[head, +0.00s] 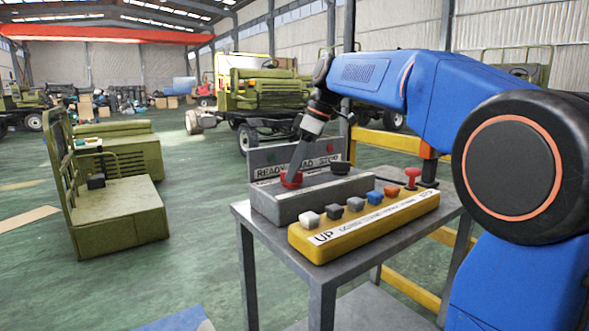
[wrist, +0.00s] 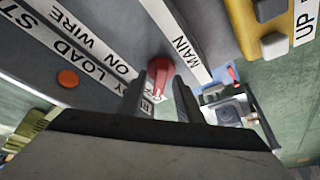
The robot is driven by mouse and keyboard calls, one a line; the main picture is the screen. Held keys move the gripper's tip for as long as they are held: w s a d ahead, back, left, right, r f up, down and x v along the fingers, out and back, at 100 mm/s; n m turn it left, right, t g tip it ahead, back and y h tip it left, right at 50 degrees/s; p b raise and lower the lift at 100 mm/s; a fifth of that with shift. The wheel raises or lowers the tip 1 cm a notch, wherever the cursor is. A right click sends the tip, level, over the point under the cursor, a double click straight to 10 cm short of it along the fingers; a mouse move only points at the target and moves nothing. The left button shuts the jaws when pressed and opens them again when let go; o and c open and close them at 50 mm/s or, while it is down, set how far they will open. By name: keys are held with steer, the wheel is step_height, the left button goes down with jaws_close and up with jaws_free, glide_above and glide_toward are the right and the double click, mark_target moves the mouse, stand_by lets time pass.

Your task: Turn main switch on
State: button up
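The main switch is a red rotary knob (wrist: 160,72) beside the label reading MAIN, on the grey control box (head: 290,205). In the head view the red knob (head: 290,181) shows at the left end of the box, partly hidden by my gripper. My gripper (wrist: 160,92) points down at the knob. Its two dark fingers are apart, one on each side of the knob, with some gap visible on the right. Whether a fingertip touches the knob is hard to tell.
A yellow button panel (head: 360,222) marked UP, with several buttons and a red knob, stands in front of the grey box on a metal table (head: 268,250).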

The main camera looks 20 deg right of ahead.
jaws_close()
steer(key=shift+m, duration=0.3)
steer(key=m, duration=0.2)
steer(key=m+t+h, duration=0.1)
steer(key=shift+s+a+m, duration=0.15)
steer(key=shift+m, duration=0.25)
steer(key=m, duration=0.2)
steer(key=m+t+h, duration=0.1)
steer(key=m, duration=0.1)
steer(key=shift+a+h, duration=0.15)
steer(key=shift+h, duration=0.15)
steer(key=m+h, duration=0.1)
steer(key=m, duration=0.4)
steer(key=shift+a+t+h, duration=0.15)
steer(key=shift+t+h, duration=0.15)
steer(key=shift+h, duration=0.1)
steer(key=shift+a+m+h, duration=0.1)
steer(key=shift+m+h, duration=0.7)
steer(key=shift+m, duration=1.4)
